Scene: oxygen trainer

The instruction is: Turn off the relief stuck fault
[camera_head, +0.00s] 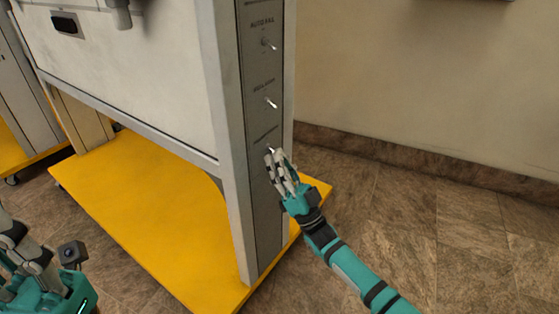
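A grey side panel (266,205) on the trainer's upright carries three toggle switches in a column, each under a small label. They are the top switch (268,43), the middle switch (270,103) and the lowest switch (271,150). The labels are too small to read surely, so I cannot tell which is the relief stuck switch. My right gripper (275,158) is at the lowest switch, its fingertips over or touching it and partly hiding it. Its fingers look close together, but their closure is unclear. My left gripper (22,248) is at the lower left, away from the panel and partly cut off.
The trainer cabinet (130,75) stands on a yellow base (150,215). A beige wall (420,80) with a brown stone skirting (410,165) is behind. The tiled floor (450,235) on the right is clear. Another unit shows at the far left.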

